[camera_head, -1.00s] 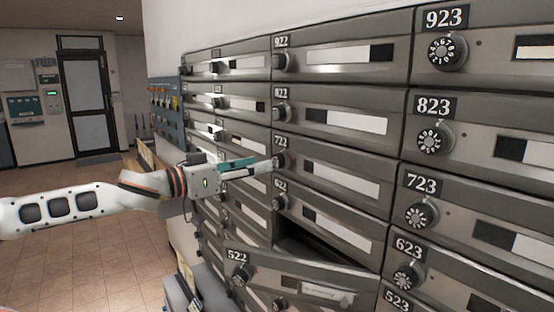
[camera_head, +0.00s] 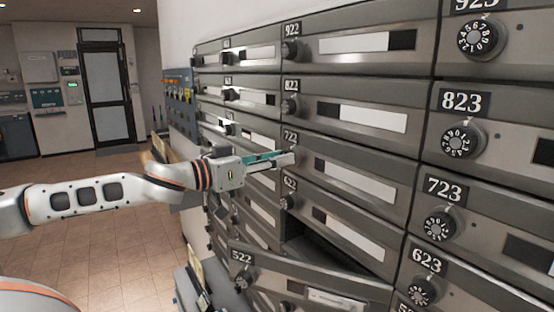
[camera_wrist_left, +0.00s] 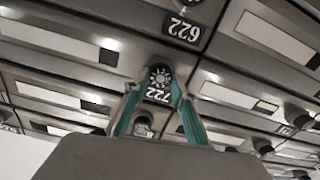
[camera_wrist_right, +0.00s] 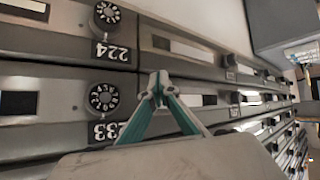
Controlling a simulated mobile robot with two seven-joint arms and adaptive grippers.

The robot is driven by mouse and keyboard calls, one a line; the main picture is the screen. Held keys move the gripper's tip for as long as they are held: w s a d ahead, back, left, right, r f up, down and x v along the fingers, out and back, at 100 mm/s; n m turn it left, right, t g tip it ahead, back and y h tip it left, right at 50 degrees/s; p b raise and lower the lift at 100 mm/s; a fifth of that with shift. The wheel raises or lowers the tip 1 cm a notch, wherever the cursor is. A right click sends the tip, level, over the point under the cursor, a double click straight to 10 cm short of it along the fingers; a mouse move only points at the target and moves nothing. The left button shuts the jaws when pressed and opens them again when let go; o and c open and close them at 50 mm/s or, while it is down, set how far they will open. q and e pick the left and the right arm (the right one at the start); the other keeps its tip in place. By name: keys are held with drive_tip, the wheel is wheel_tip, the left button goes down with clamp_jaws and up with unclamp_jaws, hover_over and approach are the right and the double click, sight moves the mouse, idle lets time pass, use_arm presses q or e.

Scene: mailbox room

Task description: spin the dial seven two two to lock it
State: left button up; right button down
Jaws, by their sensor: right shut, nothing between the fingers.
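The mailbox door labelled 722 (camera_head: 345,183) lies flush with the wall in the head view. My left gripper (camera_head: 288,159) reaches it from the left, and its fingertips hide the dial there. In the left wrist view the round black 722 dial (camera_wrist_left: 160,76) with white marks shows upside down between the teal fingers of the left gripper (camera_wrist_left: 156,84). The fingers are apart by about the dial's width; whether they press on it is unclear. My right gripper (camera_wrist_right: 159,84) is shut and empty in the right wrist view, near the dial of box 233 (camera_wrist_right: 103,97).
Door 522 (camera_head: 310,283) hangs open and juts out below, with a dark opening behind it. Dials 622 (camera_head: 288,202) and 822 (camera_head: 290,106) sit close below and above. Dial 224 (camera_wrist_right: 107,14) is near the right gripper. Open tiled floor (camera_head: 125,235) lies left.

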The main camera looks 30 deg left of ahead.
use_arm(q)
drive_tip(key=shift+f+m, duration=0.15)
drive_tip(key=shift+m, duration=17.25)
